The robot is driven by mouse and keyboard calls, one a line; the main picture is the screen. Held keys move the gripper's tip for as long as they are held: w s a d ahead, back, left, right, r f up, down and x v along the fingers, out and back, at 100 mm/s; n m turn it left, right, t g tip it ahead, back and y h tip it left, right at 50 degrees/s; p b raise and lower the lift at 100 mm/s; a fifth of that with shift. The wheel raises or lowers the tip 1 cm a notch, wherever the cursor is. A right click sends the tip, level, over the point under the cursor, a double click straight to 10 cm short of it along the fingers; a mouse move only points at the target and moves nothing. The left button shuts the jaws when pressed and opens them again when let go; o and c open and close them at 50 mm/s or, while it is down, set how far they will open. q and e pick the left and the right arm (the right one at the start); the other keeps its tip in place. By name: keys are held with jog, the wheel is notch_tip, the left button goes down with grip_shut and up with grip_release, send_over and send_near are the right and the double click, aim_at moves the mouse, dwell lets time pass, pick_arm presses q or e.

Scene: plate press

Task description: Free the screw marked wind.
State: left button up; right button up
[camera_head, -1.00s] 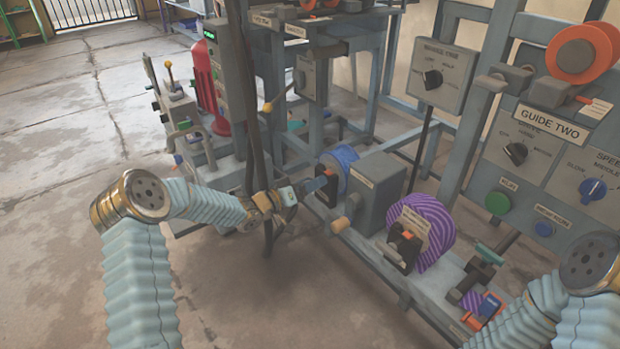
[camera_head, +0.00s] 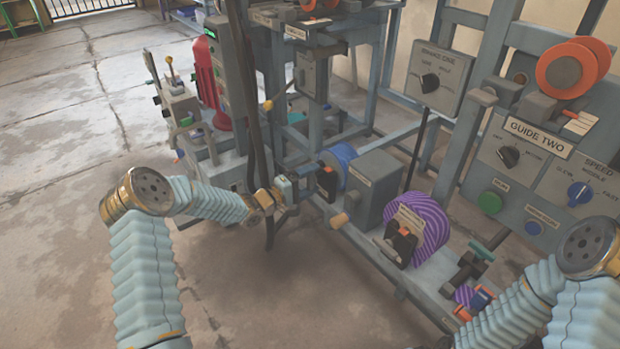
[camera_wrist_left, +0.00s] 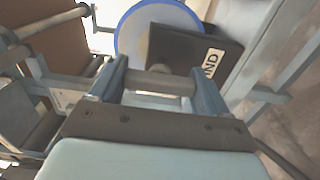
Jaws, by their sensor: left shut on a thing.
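A dark block with a white label ending in "ND" (camera_wrist_left: 216,62) stands in front of a blue-rimmed roll (camera_wrist_left: 127,37) in the left wrist view. A grey screw bar (camera_wrist_left: 158,82) sticks out at the block's near side. My left gripper (camera_wrist_left: 160,88) has one finger at each end of this bar and is shut on it. In the head view my left gripper (camera_head: 308,183) is at the dark block (camera_head: 327,182) beside the blue roll (camera_head: 339,160); its fingertips are small there. My right gripper is out of view.
A grey box (camera_head: 374,186) and a purple striped roll (camera_head: 422,222) stand to the right on the same frame. The floor (camera_head: 240,300) in front is open.

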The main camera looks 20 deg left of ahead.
pick_arm(q)
jog(key=n+p, duration=0.1)
jog(key=n, duration=0.4)
jog(key=shift+n, duration=0.3)
jog(key=n, duration=0.4)
jog(key=shift+f+n+p, duration=0.1)
jog(key=shift+n+p, duration=0.25)
jog(key=shift+n, duration=0.05)
jog(key=o, duration=1)
jog(key=shift+a, duration=0.1)
jog(key=v, duration=1.3)
jog(key=shift+s+a, duration=0.2)
jog(key=shift+s, duration=0.1)
